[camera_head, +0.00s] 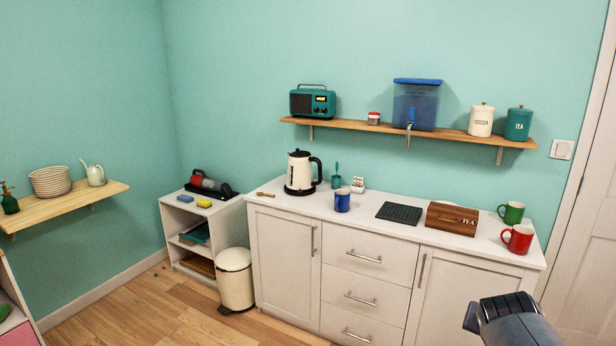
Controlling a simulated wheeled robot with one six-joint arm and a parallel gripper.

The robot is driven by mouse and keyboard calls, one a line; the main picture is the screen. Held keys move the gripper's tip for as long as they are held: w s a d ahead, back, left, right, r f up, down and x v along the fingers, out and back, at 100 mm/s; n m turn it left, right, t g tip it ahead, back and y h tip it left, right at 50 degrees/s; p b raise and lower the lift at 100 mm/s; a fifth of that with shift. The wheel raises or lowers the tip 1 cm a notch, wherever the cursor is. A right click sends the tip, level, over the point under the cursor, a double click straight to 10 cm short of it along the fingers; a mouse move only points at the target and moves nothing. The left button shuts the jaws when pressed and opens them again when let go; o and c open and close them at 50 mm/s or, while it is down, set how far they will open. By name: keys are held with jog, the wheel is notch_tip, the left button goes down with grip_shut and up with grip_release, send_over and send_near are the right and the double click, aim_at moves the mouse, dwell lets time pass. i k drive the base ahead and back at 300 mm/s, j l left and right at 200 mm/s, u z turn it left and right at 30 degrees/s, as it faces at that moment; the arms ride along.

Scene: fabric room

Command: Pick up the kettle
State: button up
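The kettle (299,172) is cream white with a black lid, black handle and black base. It stands upright on the left part of the white counter (366,213), with its handle to the right. My gripper (503,306) shows as a dark grey shape at the bottom right edge. It is well to the right of the kettle, in front of the cabinet and apart from it. Its fingertips cannot be made out, so I cannot tell whether it is open. Nothing hides the kettle.
A wooden spoon (265,195) lies left of the kettle. A teal cup (336,182) and a blue mug (342,201) stand to its right. A black mat (399,213), tea box (452,219), green mug (511,213) and red mug (518,239) are farther right. A shelf (446,132) hangs above.

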aim_at(299, 176)
jog(key=i+j+u, duration=0.1)
jog(key=i+j, duration=0.25)
jog(key=i, duration=0.85)
jog(key=i+j+u, duration=0.1)
jog(key=i, duration=1.05)
jog(key=i+j+u, duration=0.1)
jog(key=i+j, duration=0.15)
jog(key=i, duration=0.95)
